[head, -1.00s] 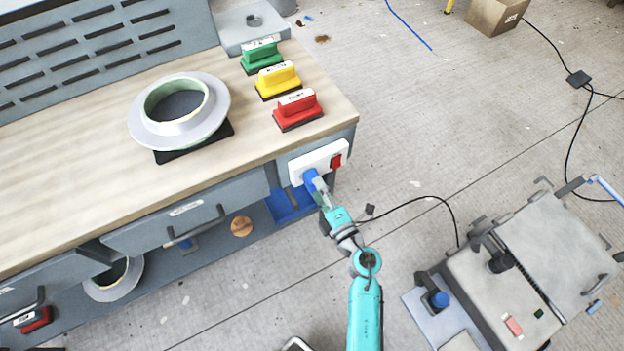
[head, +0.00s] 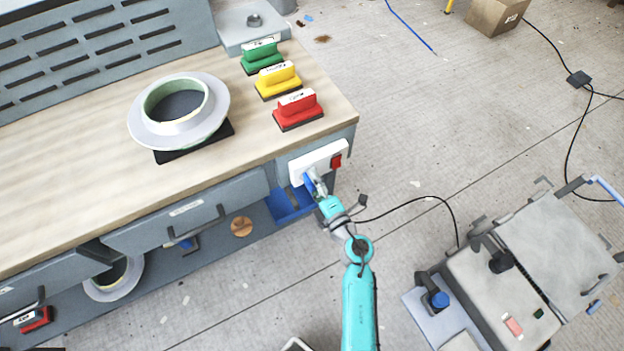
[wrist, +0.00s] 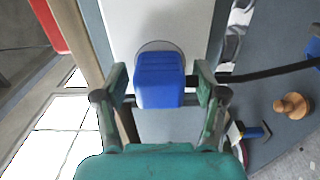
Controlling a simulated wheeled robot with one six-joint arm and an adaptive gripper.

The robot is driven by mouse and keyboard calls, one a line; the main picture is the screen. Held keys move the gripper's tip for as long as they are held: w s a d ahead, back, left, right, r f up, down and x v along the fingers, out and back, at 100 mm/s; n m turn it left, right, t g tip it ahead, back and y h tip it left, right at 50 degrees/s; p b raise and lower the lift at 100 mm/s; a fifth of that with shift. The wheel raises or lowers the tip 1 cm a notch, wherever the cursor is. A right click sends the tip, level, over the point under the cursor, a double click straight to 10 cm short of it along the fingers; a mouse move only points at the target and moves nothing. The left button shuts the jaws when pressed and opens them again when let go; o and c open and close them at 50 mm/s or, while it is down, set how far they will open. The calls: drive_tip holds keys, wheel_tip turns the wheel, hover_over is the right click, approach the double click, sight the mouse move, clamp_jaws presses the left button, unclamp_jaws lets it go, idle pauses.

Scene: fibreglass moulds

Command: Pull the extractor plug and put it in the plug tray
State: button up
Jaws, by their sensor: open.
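The blue extractor plug (wrist: 159,82) sits in the white socket panel (head: 321,160) on the bench's front. It also shows in the head view (head: 309,182), partly hidden by my gripper. My gripper (wrist: 162,90) is open, with one finger on each side of the plug. Small gaps seem to show between the fingers and the plug. In the head view my gripper (head: 318,187) is at the panel's lower edge. A blue tray (head: 287,208), perhaps the plug tray, lies below the panel on the lower shelf.
A red switch (head: 336,161) is on the panel, right of the plug. Green, yellow and red handled blocks (head: 298,110) stand on the bench top above. A black cable (head: 420,197) runs right to a grey machine (head: 500,285). Open floor lies between bench and machine.

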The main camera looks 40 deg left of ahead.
idle(0.5)
clamp_jaws()
drive_tip(key=v, duration=0.6)
idle(1.2)
idle(0.4)
